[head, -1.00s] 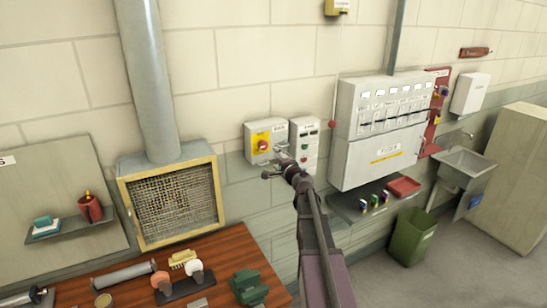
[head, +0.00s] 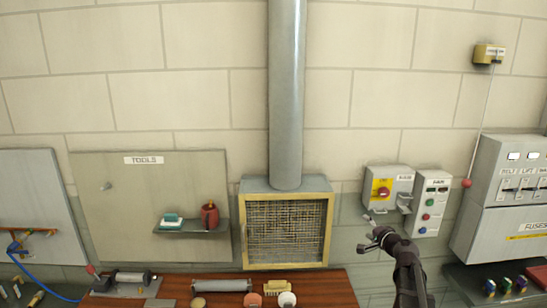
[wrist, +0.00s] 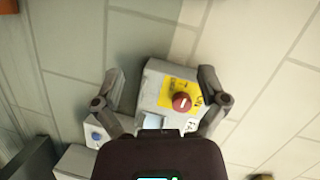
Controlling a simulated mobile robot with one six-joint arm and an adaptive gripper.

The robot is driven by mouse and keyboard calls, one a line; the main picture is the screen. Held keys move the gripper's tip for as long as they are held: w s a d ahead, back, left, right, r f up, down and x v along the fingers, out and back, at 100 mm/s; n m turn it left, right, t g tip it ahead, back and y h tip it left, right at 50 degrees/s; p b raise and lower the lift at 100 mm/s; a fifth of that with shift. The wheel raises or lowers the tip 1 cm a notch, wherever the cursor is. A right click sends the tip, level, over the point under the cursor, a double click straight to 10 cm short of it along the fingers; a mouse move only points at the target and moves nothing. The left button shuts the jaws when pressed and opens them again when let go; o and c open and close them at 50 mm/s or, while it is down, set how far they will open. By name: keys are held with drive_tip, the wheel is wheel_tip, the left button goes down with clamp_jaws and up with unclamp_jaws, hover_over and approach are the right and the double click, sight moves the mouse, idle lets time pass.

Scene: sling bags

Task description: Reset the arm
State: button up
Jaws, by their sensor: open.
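My gripper (head: 366,232) is in front of the wall, below and a little left of a grey switch box (head: 378,201) with a yellow plate and a red knob (head: 383,192). Its fingers are spread and nothing shows between them in the head view. In the wrist view my gripper (wrist: 160,76) is open, with its fingers on either side of the same box (wrist: 150,92) and its red knob (wrist: 181,101). I cannot tell the gap between fingers and box. My arm comes up from the bottom right of the head view.
A push-button box (head: 431,215) hangs right of the switch box, and a fuse cabinet (head: 497,232) beyond it. A mesh vent (head: 285,231) with a duct (head: 286,95) stands left. A wooden bench (head: 335,290) holds several items. A shelf (head: 193,228) is on the tool board.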

drive_tip(key=s+a+f+n+g+y+b, duration=0.1)
drive_tip(key=s+a+f+n+g+b, duration=0.6)
drive_tip(key=s+a+f, duration=0.75)
drive_tip(key=s+a+f+n+g+h+b, duration=0.1)
drive_tip(key=s+f+n+g+h+b, duration=0.2)
drive_tip(key=s+f+g, duration=0.5)
drive_tip(key=s+f+n+h, duration=0.1)
drive_tip(key=s+f+h, duration=0.1)
drive_tip(key=s, duration=0.3)
drive_tip(key=shift+s+a+f+n+h, duration=0.15)
drive_tip(key=shift+a+f+n+h, duration=0.2)
drive_tip(key=shift+f, duration=0.45)
